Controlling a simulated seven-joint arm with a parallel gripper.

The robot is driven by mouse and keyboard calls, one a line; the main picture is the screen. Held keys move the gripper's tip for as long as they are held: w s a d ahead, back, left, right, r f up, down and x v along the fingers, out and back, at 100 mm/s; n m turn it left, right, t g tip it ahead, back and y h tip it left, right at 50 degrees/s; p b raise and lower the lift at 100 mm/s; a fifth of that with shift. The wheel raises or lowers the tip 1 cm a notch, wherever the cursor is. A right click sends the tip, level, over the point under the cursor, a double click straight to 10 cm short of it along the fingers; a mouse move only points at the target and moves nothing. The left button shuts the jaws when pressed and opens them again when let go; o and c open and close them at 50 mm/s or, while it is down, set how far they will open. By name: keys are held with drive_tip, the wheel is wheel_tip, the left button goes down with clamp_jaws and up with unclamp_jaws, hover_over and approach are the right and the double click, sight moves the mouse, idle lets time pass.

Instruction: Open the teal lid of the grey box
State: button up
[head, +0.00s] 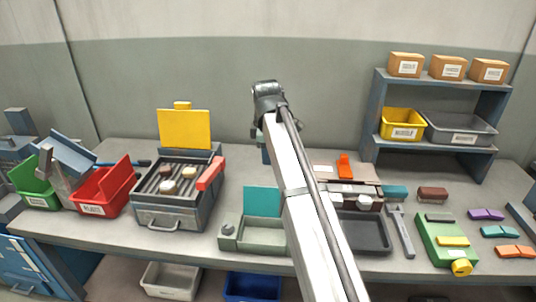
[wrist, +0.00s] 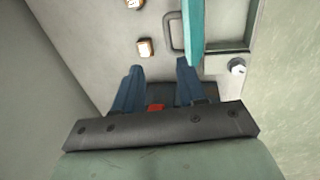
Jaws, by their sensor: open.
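The grey box (head: 262,240) sits at the front middle of the bench, partly covered on its right by my arm. Its teal lid (head: 262,202) stands upright at the back of the box, raised off the opening, which shows a pale, bare inside. A small round knob (head: 228,230) is on the box's left part. In the wrist view my gripper (wrist: 160,66) is open, its two dark blue fingers apart with nothing held between them. The teal lid (wrist: 194,30) shows there nearly edge-on, close to the right fingertip; contact cannot be told. In the head view my gripper is mostly hidden behind my arm.
Left of the box stands a grill-like unit (head: 172,212) with a raised yellow lid (head: 184,128) and red handle (head: 211,173). Red (head: 103,190) and green (head: 38,186) bins are further left. Right are a dark tray (head: 363,235), a wrench (head: 402,232) and a green device (head: 445,240).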

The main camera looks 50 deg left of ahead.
drive_tip(key=w+d+f+m, duration=0.1)
drive_tip(key=w+d, duration=0.2)
drive_tip(key=w, duration=0.5)
drive_tip(key=g, duration=0.7)
approach(267, 198)
drive_tip(key=a+f, duration=0.5)
drive_tip(key=f, duration=0.1)
drive_tip(key=shift+w, duration=0.15)
drive_tip(key=shift+c, duration=0.3)
clamp_jaws()
